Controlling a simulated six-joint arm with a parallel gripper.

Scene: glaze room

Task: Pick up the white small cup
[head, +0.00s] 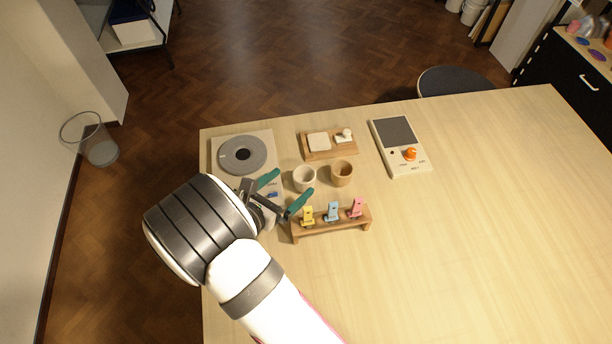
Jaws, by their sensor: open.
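The white small cup (304,179) stands upright on the table, right of the round grey disc and just left of a brown cup (342,174). My gripper (285,190) has its two teal fingers spread apart and empty. The fingertips are close to the left and front sides of the white cup, one toward its left, the other below it in the picture. I cannot tell whether they touch it or how high they are above the table.
A wooden rack (333,229) with yellow, blue and pink clips stands in front of the cups. A wooden tray (318,155) with small white items is behind. A device with an orange knob (410,154) is right. The table's right side (490,230) is clear.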

